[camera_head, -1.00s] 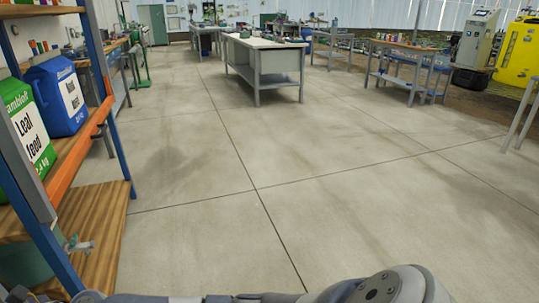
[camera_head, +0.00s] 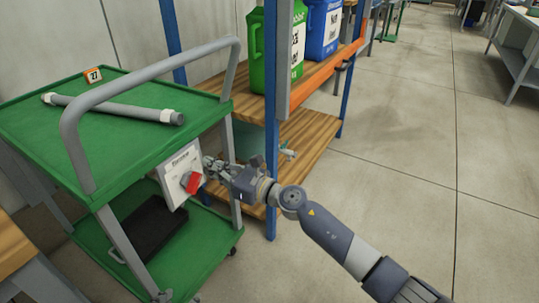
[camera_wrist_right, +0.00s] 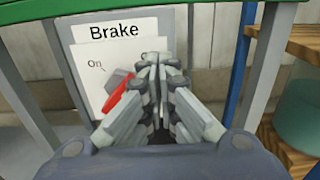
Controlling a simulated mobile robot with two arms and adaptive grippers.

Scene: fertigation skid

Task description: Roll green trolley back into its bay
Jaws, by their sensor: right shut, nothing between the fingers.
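The green trolley (camera_head: 110,118) stands at the left of the head view, with a grey push handle (camera_head: 150,68) at its near end. A white brake panel (camera_head: 175,168) hangs below its top shelf and has a red-tipped lever (camera_head: 193,182). In the right wrist view the panel (camera_wrist_right: 85,62) reads "Brake", and the word "On" shows beside the red lever (camera_wrist_right: 122,98). My right gripper (camera_head: 210,165) is shut and empty, close in front of the panel and beside the lever. It covers part of the panel; contact with the lever cannot be told. My left gripper is out of view.
A wooden rack (camera_head: 305,135) with green and blue jugs stands close on the right. Open floor (camera_head: 405,150) lies beyond it.

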